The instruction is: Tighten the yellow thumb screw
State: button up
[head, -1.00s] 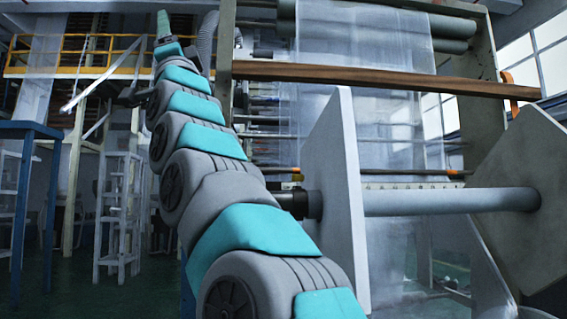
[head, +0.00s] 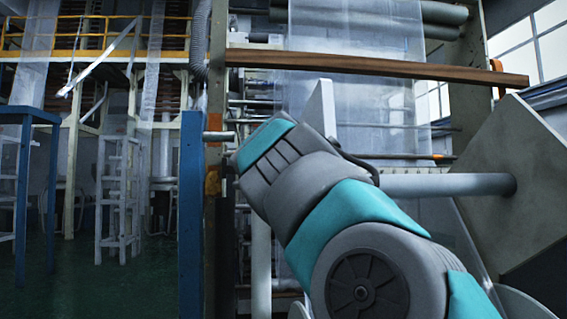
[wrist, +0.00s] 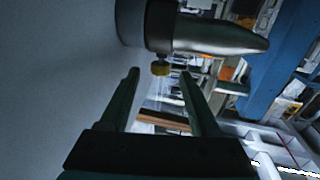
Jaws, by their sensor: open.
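My gripper (wrist: 160,76) is open, with one dark finger on each side of the space below the screw. The screw appears level with the fingertips and between them; I see no contact, and the depth is hard to judge. In the head view my arm hides the gripper, the screw and the shaft end.
A large pale plate (wrist: 60,60) fills the left of the wrist view, close to the left finger. In the head view, a grey roller (head: 450,185) runs right to a big angled panel (head: 520,170). A blue post (head: 192,215) stands left of my arm.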

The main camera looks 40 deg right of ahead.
jog(key=shift+p+x, duration=0.5)
jog(key=shift+x, duration=2.1)
jog(key=shift+w, duration=0.1)
grip_shut()
